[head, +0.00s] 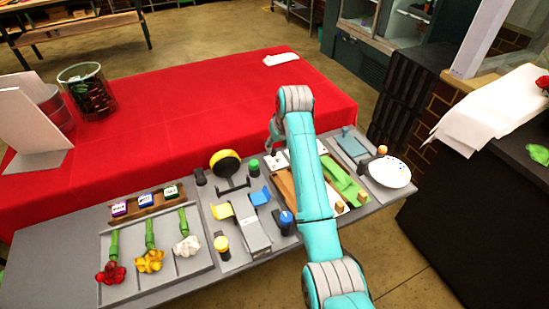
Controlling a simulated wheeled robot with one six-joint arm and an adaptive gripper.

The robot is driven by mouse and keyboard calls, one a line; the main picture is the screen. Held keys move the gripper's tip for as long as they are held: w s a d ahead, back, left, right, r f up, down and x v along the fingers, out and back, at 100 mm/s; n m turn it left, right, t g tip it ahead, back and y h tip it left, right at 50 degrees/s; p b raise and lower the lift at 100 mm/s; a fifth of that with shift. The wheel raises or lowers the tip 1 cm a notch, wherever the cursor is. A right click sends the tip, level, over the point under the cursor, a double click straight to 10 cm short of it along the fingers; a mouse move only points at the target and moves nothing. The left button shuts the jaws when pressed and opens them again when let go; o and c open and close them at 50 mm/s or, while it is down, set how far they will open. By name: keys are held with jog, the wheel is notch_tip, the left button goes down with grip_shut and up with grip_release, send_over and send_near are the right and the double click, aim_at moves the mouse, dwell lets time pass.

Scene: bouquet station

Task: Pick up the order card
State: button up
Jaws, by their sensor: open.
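A white flat piece with small dark marks (275,160), which looks like a card, lies on the grey work board just below my gripper. Part of it is hidden behind my arm, and I cannot tell for sure that it is the order card. My gripper (273,133) points down above the back edge of the board, close to this piece. It is open, partly hidden by my arm, and nothing shows in it. I cannot tell whether it touches the piece.
The grey board (60,245) carries a flower tray (202,270) with red, yellow and white flowers, a grey device (250,228), a green strip (343,181) and a white dish (389,172). A red-covered table (190,105) behind has much clear room; a white folded panel (30,125) stands left.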

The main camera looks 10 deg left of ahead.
aim_at(274, 152)
jog(key=shift+s+x, duration=0.2)
jog(key=shift+x, duration=2.2)
grip_shut()
